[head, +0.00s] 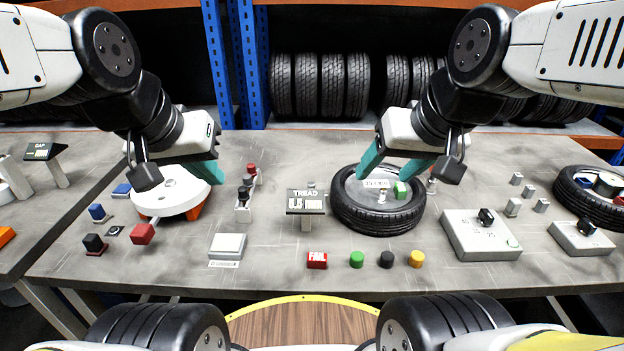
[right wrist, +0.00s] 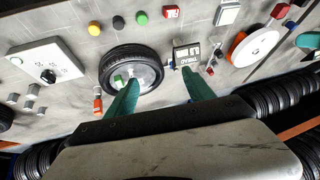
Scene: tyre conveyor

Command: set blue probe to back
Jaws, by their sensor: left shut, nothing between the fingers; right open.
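A small blue-capped piece (head: 97,212) stands at the left of the table, and a flat blue block (head: 121,190) lies behind it. I cannot tell for sure which one is the blue probe. My left gripper (head: 217,180) is shut and empty, above the right edge of the white round turntable (head: 172,194), to the right of both blue pieces. My right gripper (head: 390,178) is open and empty above the lying tyre (head: 350,212). In the right wrist view its teal fingers (right wrist: 160,78) are spread with nothing held between them.
A TREAD display (head: 306,201) stands left of the tyre. Small posts with black and red tops (head: 244,194) stand near the turntable. Several coloured buttons (head: 357,259) line the front. A grey switch box (head: 480,236) is right of the tyre. A red-ended lever (head: 143,233) sticks forward.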

